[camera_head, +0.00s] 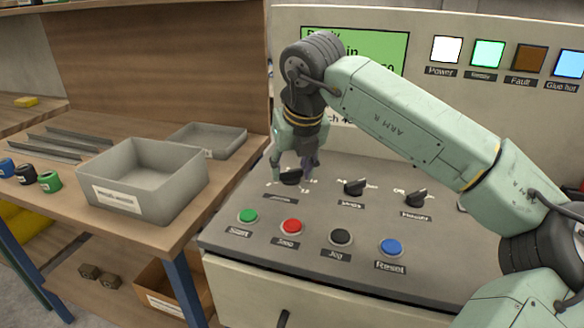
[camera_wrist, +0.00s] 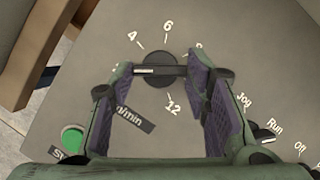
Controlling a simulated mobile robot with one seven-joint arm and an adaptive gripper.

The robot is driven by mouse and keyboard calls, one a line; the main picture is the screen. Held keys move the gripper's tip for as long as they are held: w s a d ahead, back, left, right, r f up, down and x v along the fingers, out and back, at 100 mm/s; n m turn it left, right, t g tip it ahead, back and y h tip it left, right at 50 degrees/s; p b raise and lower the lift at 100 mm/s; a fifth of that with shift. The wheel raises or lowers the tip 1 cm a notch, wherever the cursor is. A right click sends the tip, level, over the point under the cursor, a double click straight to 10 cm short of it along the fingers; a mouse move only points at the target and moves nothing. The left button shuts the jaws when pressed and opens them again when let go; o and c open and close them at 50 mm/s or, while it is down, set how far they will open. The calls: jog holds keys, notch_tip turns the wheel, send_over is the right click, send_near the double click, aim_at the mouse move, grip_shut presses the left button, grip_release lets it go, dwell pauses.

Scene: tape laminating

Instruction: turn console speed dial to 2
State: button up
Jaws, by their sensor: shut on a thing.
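The speed dial (camera_wrist: 160,82) is a round black knob with a raised bar on the console's sloped panel. In the wrist view the numbers 4, 6 and 12 show around it, and its m/min label shows partly. The white mark on its bar points left, below the 4. Any number at that spot is hidden by a finger. My gripper (camera_wrist: 163,71) is shut on the dial, its purple-padded fingers at the two ends of the bar. In the head view the dial (camera_head: 291,177) shows between the fingers of my gripper (camera_head: 294,171).
Two more black selector knobs (camera_head: 355,187) (camera_head: 415,198) stand to the right of the dial. Green (camera_head: 248,216), red (camera_head: 291,226), black (camera_head: 341,237) and blue (camera_head: 391,247) buttons line the panel's front. A grey bin (camera_head: 140,205) stands on the wooden bench at left.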

dwell(0.3)
jog(key=o, duration=1.2)
jog(key=shift+c, duration=0.2)
jog(key=v, duration=1.2)
jog(key=shift+s, duration=0.1)
